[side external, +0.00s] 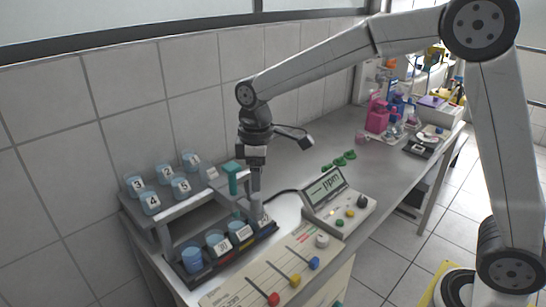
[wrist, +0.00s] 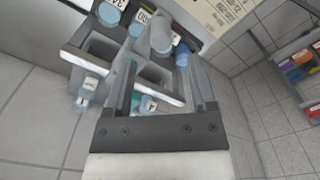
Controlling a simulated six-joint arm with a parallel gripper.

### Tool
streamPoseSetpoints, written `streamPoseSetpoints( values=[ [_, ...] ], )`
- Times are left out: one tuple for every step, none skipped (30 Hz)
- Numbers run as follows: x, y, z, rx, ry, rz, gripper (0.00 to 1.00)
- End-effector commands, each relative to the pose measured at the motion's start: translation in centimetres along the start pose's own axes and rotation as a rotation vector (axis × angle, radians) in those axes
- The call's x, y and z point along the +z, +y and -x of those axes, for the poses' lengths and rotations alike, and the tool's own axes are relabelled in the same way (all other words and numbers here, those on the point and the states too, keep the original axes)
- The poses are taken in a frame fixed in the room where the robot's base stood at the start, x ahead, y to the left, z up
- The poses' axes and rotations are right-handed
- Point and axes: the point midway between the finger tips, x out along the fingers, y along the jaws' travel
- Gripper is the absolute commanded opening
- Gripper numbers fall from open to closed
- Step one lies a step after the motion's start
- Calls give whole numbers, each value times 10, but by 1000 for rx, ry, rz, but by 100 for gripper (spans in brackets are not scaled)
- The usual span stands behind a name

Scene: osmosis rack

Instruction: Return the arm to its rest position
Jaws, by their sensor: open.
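My gripper (side external: 256,190) points down over the right end of the rack's lower tray (side external: 222,262). Its jaws are open. In the wrist view my gripper (wrist: 162,62) has its two fingers spread, with a grey-blue cup (wrist: 160,38) showing beyond and between them. I cannot tell whether they touch it. Labelled blue cups, such as the front left one (side external: 192,259), stand in the lower tray. The upper shelf (side external: 172,211) holds several numbered blue cups. A teal block (side external: 232,178) is left of the gripper.
A ppm display unit (side external: 335,200) and a panel with coloured knobs (side external: 275,277) stand right and front of the rack. Green pieces (side external: 339,161) lie on the bench behind. Pink and other lab items (side external: 378,115) stand further back. A tiled wall (side external: 130,90) runs close along the left.

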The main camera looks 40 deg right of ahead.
Motion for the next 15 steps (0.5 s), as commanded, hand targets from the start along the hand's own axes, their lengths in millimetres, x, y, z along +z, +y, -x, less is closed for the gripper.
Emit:
streamPoseSetpoints(
  values=[
    [4, 0, -2, 2, 3, -17, 72],
    [7, 0, -4, 4, 6, -29, 72],
    [11, 0, -6, 6, 10, -48, 72],
    [15, 0, -8, 9, 15, -65, 72],
    [19, 0, -11, 11, 18, -83, 72],
    [25, -1, -14, 16, 26, -110, 72],
    [30, -1, -17, 19, 32, -132, 72],
    [35, -2, -20, 22, 37, -157, 72],
    [43, -3, -24, 27, 46, -190, 72],
    [49, -4, -28, 31, 53, -216, 72],
    [55, -5, -31, 34, 60, -244, 72],
    [63, -6, -36, 39, 70, -280, 72],
    [70, -8, -39, 42, 77, -307, 72],
    [76, -9, -43, 46, 84, -335, 72],
    [84, -12, -47, 50, 94, -372, 72]
  ],
)
